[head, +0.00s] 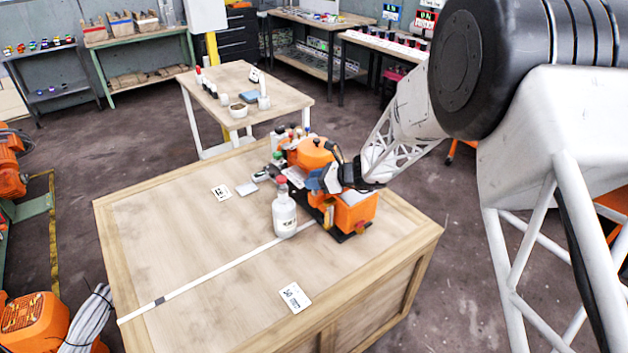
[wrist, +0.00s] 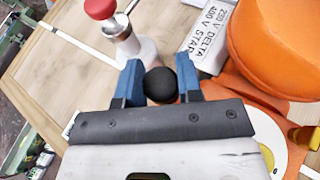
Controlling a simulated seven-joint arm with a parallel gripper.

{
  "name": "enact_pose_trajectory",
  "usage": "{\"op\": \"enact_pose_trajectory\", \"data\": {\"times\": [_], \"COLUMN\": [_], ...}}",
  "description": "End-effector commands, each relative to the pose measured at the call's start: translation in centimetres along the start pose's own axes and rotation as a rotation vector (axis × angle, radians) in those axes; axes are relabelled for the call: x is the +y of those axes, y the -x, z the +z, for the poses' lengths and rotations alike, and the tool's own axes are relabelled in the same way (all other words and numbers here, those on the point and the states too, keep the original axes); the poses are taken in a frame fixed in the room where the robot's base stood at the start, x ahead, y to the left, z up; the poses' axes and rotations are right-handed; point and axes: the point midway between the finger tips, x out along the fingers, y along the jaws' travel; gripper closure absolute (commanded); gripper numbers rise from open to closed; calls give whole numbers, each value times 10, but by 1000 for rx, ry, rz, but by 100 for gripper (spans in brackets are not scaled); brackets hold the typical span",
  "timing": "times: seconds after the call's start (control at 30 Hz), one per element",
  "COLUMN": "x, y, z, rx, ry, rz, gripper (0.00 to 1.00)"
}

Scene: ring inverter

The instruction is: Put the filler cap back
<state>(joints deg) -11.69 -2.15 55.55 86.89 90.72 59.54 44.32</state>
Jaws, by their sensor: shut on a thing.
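My gripper (wrist: 160,84) has its blue fingers closed on a black round piece (wrist: 161,86), which may be the filler cap. Its underside is hidden, so I cannot tell whether it touches anything below. The orange housing also shows at the right of the wrist view (wrist: 275,45). No filler opening can be made out.
The white bottle (head: 284,217) with a red top stands close to my gripper. Its top also shows in the wrist view (wrist: 100,8). A label plate (wrist: 212,45) lies between bottle and housing. Small items crowd behind the machine. The left of the wooden table (head: 160,250) is mostly clear.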

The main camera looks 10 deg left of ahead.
Motion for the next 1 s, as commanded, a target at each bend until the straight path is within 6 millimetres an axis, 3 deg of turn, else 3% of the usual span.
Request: {"op": "enact_pose_trajectory", "data": {"times": [0.7, 0.73, 0.87, 1.0], "x": [0, 0, 0, 1], "y": [-5, -5, -5, -5], "z": [-12, -12, -13, -14], "rx": [1, 1, 2, 2], "ry": [-1, -1, -2, -3], "rz": [0, 1, 1, 1], "gripper": [92, 62, 42, 41]}}
